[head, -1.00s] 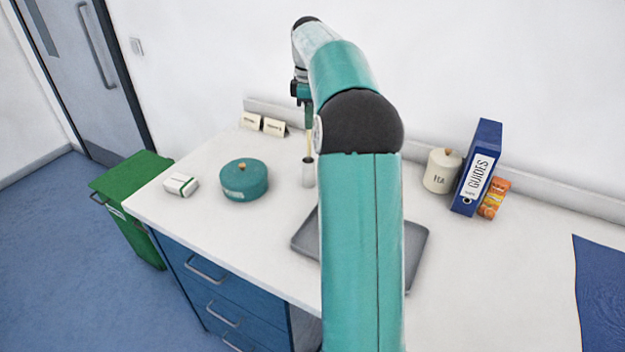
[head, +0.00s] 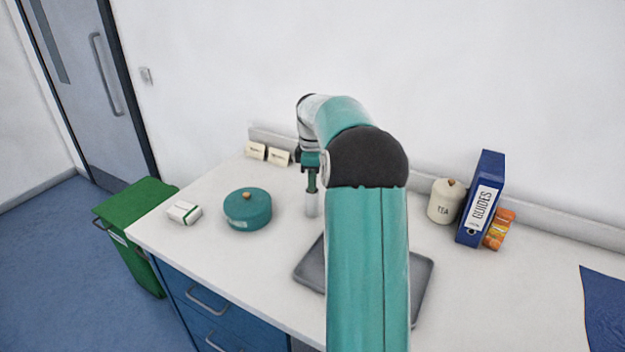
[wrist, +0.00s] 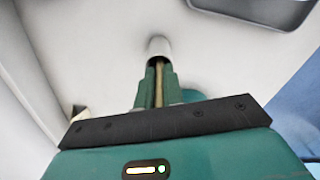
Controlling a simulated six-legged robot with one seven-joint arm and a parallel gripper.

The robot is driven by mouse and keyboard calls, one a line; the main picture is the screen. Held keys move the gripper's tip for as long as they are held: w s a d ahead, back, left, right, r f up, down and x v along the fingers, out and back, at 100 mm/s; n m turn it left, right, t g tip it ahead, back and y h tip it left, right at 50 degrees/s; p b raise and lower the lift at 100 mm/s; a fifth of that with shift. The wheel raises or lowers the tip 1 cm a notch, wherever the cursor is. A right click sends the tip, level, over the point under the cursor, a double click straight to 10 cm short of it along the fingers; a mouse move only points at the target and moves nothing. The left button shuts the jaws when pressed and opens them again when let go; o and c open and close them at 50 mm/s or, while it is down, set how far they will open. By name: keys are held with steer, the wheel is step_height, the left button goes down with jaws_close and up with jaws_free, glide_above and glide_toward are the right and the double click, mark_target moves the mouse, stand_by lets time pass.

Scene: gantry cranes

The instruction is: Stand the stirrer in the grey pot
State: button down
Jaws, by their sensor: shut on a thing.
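The grey pot (head: 312,206) is a small, narrow pale cylinder standing upright on the worktop; it also shows in the wrist view (wrist: 159,45). My gripper (head: 311,186) points down just above the pot's mouth. In the wrist view my gripper (wrist: 158,82) is shut on the stirrer (wrist: 159,84), a thin tan stick between the green fingers. The stirrer runs toward the pot, and its far end appears to be within the mouth. How deep it reaches is hidden. In the head view the fingers hide the stirrer.
A teal lidded round tin (head: 248,209) and a small white box (head: 184,212) stand left. Two cards (head: 267,154) stand behind. A grey tray (head: 420,285) lies in front, partly behind my arm. A tea jar (head: 444,201), blue binder (head: 481,198) and orange packet (head: 499,229) stand right.

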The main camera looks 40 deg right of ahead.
steer(key=shift+f, duration=0.1)
steer(key=c, duration=1.5)
jaws_free()
step_height(320, 180, up, 12)
steer(key=shift+r, duration=0.2)
steer(key=s+a+r+m+t+h, duration=0.1)
steer(key=s+a+r+m, duration=0.15)
steer(key=a, duration=0.85)
steer(key=s+a+r+m+t, duration=0.1)
steer(key=s+a+r, duration=0.25)
steer(key=a, duration=0.65)
steer(key=s+a+f+m+t, duration=0.1)
steer(key=s+a+f, duration=0.2)
steer(key=s+a, duration=0.2)
steer(key=s+a+f+m+t, duration=0.1)
steer(key=s+a+f+m, duration=0.1)
steer(key=s+a, duration=0.3)
steer(key=s+a+f+m+t+y, duration=0.1)
steer(key=s+a+f+m, duration=0.1)
steer(key=s+a+f, duration=0.3)
steer(key=shift+s+a+f+t, duration=0.1)
steer(key=shift+s+a+t, duration=0.05)
steer(key=shift+s, duration=0.75)
steer(key=shift+s+a+t, duration=0.15)
steer(key=shift+s, duration=0.75)
